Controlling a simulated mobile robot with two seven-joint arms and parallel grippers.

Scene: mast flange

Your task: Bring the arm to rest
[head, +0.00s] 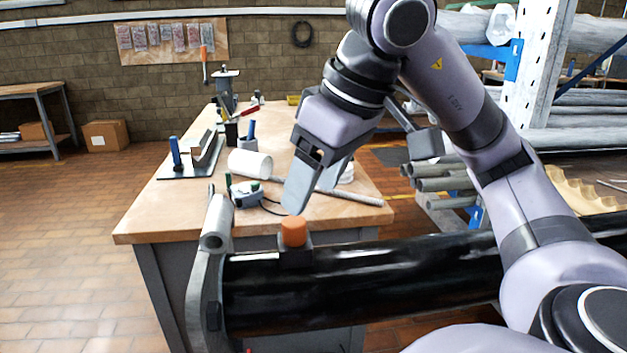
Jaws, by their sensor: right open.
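My right arm reaches in from the right. Its gripper (316,192) points down and to the left, open and empty. The fingertips hang just above an orange cap (293,231), with a small gap seeming to remain. The cap sits on a dark block on top of a black tube (370,284) that lies across the front. A grey flange (207,262) stands at the tube's left end. The gripper partly hides the bench behind it. My left gripper is not in view.
A wooden workbench (150,217) stands behind the tube. It bears a white cylinder (250,164), a small grey-green device (245,193), a metal rod (355,197) and a vise (226,90). A rack with pipes (440,184) stands at the right.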

